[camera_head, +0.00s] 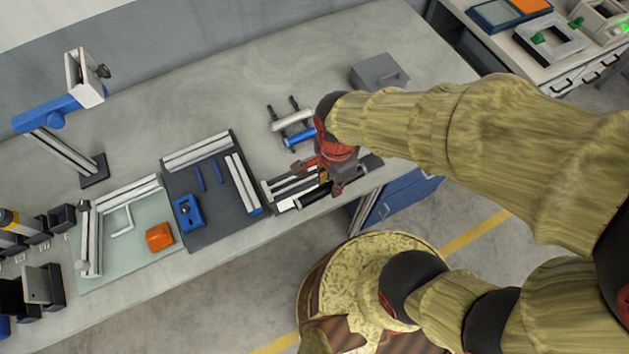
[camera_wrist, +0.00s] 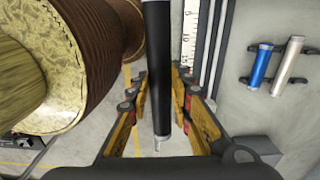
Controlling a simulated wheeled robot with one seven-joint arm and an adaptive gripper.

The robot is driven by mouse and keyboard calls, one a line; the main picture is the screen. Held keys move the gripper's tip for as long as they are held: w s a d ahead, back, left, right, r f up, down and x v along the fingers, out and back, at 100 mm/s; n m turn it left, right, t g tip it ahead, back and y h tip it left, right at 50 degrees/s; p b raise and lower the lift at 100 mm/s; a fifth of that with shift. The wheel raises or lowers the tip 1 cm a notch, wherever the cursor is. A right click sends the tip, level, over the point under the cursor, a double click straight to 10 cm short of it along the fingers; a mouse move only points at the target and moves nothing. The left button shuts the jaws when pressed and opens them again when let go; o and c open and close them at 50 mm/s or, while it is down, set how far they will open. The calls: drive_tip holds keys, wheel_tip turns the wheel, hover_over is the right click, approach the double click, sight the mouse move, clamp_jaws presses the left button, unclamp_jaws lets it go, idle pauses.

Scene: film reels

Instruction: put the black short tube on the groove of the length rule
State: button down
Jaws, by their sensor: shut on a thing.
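The black short tube (camera_wrist: 157,60) runs lengthwise between the fingers of my gripper (camera_wrist: 157,82) in the wrist view. My gripper is shut on it. In the head view the tube (camera_head: 312,196) shows below my gripper (camera_head: 325,180), near the table's front edge. The length rule (camera_head: 284,184) lies under and beside my gripper, partly hidden by it. Its white scale with dark marks and its rails (camera_wrist: 207,48) show just right of the tube in the wrist view. The height of the tube above the rule is hard to tell.
A dark rack behind the rule holds a blue tube (camera_head: 300,138) and a silver tube (camera_head: 291,120). A grey box (camera_head: 378,72) stands farther back. A dark tray (camera_head: 225,222) with a blue tool lies to the left. The table's back middle is clear.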

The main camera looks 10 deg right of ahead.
drive_tip(key=shift+s+d+f, duration=0.2)
drive_tip(key=shift+s+f, duration=0.1)
drive_tip(key=shift+s, duration=0.4)
drive_tip(key=b, duration=0.3)
hover_over(305, 177)
drive_tip(key=f, duration=0.9)
drive_tip(key=shift+s+d+f, duration=0.1)
drive_tip(key=shift+s+f, duration=0.1)
drive_tip(key=shift+f, duration=0.1)
drive_tip(key=shift+w+f, duration=0.1)
drive_tip(key=shift+f, duration=0.05)
drive_tip(key=shift+w+f+b, duration=0.15)
drive_tip(key=shift+f+b, duration=0.6)
drive_tip(key=shift+f, duration=0.95)
drive_tip(key=shift+f, duration=0.3)
drive_tip(key=c, duration=1.7)
unclamp_jaws()
drive_tip(key=shift+r, duration=0.1)
